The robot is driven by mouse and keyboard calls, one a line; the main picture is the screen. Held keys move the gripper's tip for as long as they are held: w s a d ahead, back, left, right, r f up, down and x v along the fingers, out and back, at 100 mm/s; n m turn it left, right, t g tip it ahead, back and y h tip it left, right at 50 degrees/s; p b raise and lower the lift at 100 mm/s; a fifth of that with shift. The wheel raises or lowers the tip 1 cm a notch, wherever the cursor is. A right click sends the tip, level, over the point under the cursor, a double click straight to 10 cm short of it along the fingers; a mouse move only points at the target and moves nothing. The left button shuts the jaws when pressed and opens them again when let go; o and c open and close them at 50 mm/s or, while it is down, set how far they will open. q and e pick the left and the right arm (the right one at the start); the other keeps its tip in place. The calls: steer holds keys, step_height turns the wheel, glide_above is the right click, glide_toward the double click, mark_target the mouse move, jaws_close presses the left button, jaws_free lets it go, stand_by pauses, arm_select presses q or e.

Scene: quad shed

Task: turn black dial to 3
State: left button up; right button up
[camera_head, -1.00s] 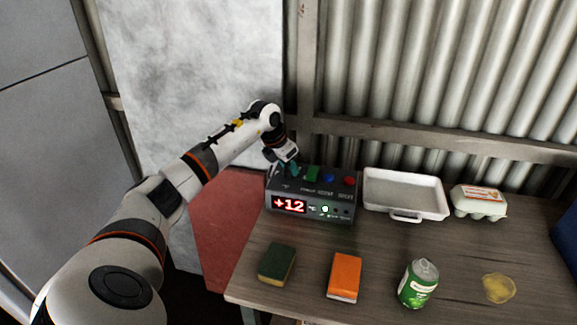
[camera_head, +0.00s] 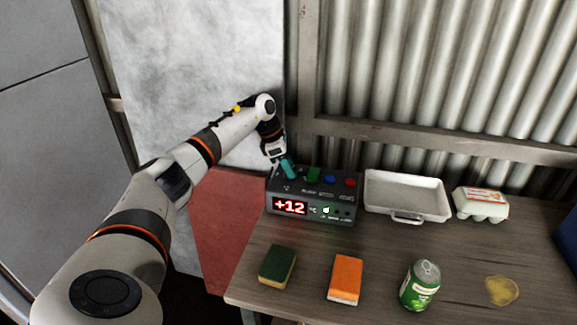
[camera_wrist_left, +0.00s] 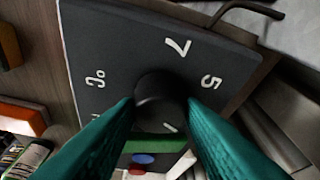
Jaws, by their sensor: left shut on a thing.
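The grey control box (camera_head: 315,192) stands at the back left of the wooden table. Its red display (camera_head: 290,206) reads +12. The black dial (camera_wrist_left: 160,92) is on the box's top panel (camera_wrist_left: 135,55), with white markings 7 and 5 near it; a mark by the fingers is partly hidden. My left gripper (camera_wrist_left: 162,104) is shut on the dial, one teal finger on each side. In the head view my left gripper (camera_head: 287,167) is over the box's back left corner and hides the dial. My right gripper is not in view.
Green (camera_head: 313,174), blue (camera_head: 330,179) and red (camera_head: 350,182) buttons sit right of the dial. A white tray (camera_head: 408,213) and egg carton (camera_head: 481,203) stand further right. A green sponge (camera_head: 278,266), orange sponge (camera_head: 345,279) and green can (camera_head: 420,285) are in front.

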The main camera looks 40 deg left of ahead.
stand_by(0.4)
arm_select(q)
steer(key=o, duration=1)
steer(key=shift+r, duration=0.1)
steer(key=v, duration=1.2)
steer(key=shift+b, duration=0.3)
